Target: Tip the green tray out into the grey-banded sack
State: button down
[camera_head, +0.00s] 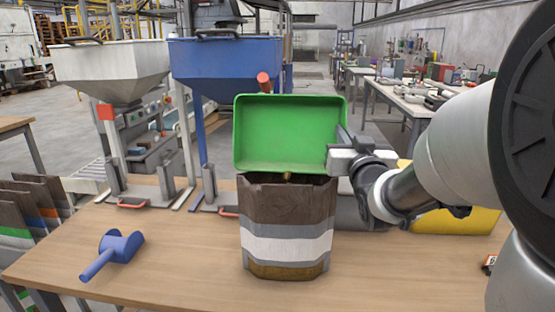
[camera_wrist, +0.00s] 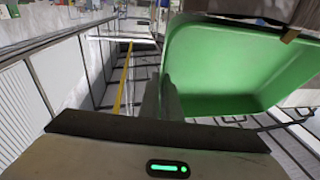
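The green tray (camera_head: 290,132) is tipped steeply over the sack, its inside facing the head camera and looking empty. The grey-banded sack (camera_head: 287,222) stands upright and open on the table, brown with pale grey bands. The tray's lower edge is just above the sack's mouth. A small golden bit shows at the mouth; the sack's inside is hidden. My gripper (camera_head: 342,150) is shut on the tray's right edge. In the wrist view, the tray (camera_wrist: 225,70) fills the right half beside my gripper's fingers (camera_wrist: 165,100).
A blue scoop (camera_head: 113,252) lies on the table (camera_head: 180,270) at the left. A white hopper (camera_head: 108,68) and a blue hopper (camera_head: 225,65) stand behind. Flat sacks with coloured bands (camera_head: 35,210) lean at the left. A yellow object (camera_head: 455,221) is behind my arm. The table's front is clear.

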jog(key=shift+w+d+r+g+p, duration=0.1)
jog(key=shift+w+r+g+p, duration=0.25)
jog(key=shift+p, duration=0.5)
jog(key=w+d+f+m+g+y+p, duration=0.1)
jog(key=w+f+g+p, duration=0.4)
jog(key=w+g+p, duration=0.5)
jog(key=shift+w+d+f+g+y+p, duration=0.35)
jog(key=shift+g+p, duration=0.6)
jog(key=shift+p, duration=3.75)
jog(key=shift+s+d+r, duration=0.1)
jog(key=shift+s+r, duration=0.05)
jog(key=shift+r, duration=0.05)
